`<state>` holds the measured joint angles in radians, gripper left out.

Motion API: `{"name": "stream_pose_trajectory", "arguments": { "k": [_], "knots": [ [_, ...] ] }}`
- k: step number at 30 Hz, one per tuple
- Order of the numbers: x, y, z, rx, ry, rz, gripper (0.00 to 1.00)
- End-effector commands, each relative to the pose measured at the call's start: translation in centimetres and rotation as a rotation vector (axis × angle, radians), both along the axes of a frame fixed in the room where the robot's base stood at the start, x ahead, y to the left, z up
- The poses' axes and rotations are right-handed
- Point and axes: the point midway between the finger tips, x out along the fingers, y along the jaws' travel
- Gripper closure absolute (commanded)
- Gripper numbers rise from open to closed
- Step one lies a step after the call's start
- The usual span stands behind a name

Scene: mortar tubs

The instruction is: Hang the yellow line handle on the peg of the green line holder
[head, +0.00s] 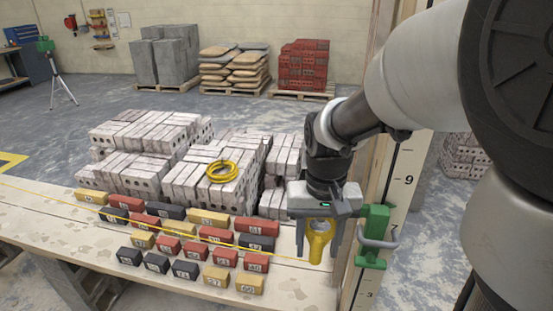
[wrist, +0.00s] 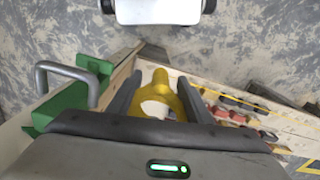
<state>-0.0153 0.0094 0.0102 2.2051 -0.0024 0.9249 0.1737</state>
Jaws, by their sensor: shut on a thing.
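The yellow line handle (head: 319,242) is between the fingers of my gripper (head: 318,236), which is shut on it; the handle hangs downward. A thin yellow line (head: 200,231) runs left from it across the bench. The green line holder (head: 372,222) is fixed to the wooden post just right of my gripper, with a grey bent peg (head: 377,243) sticking out. The handle is apart from the peg. In the wrist view the yellow handle (wrist: 161,79) sits between my grey fingers, and the green holder (wrist: 58,110) with its grey peg (wrist: 64,70) is at left.
Several numbered bricks (head: 173,245) cover the bench (head: 90,233) left of my gripper. Stacked pale bricks (head: 215,185) with a yellow coil (head: 222,171) stand behind. The upright post (head: 377,165) with a number scale stands close on the right.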

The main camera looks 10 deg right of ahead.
Motion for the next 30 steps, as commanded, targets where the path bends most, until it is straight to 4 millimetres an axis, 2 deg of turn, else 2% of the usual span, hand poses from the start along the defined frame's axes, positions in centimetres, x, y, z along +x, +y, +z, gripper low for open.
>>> {"name": "stream_pose_trajectory", "arguments": {
  "k": [16, 30],
  "knots": [
    [3.1, -1.1, -0.1, -0.001, 0.001, -0.001, 0.77],
    [4.1, -1.4, -1.4, -0.001, 0.001, -0.001, 0.77]
  ]
}}
